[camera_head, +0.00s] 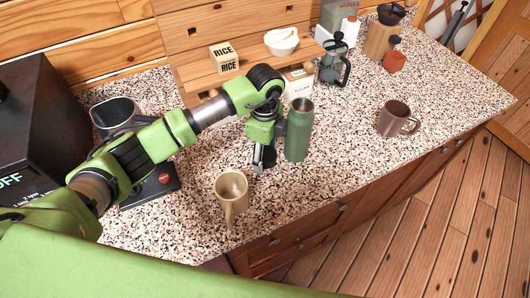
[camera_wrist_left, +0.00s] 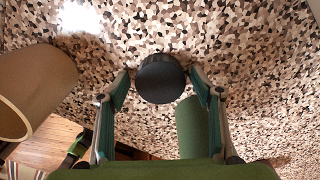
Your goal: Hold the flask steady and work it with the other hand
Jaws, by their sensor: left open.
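The green flask (camera_head: 298,132) stands upright on the speckled counter in the head view, with a bare, metallic-looking neck on top. My left gripper (camera_head: 264,165) points down just left of it, its fingertips low over the counter. The gripper is open. In the left wrist view a dark round piece (camera_wrist_left: 162,78) lies between the fingertips; it may be the flask's lid, and I cannot tell whether a finger touches it. A green cylinder (camera_wrist_left: 193,125), apparently the flask, shows behind the right finger, partly hidden. My right gripper is not in view.
A beige mug (camera_head: 231,192) stands close in front of my left gripper. A brown mug (camera_head: 395,119) is to the right. The counter between flask and brown mug is clear.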

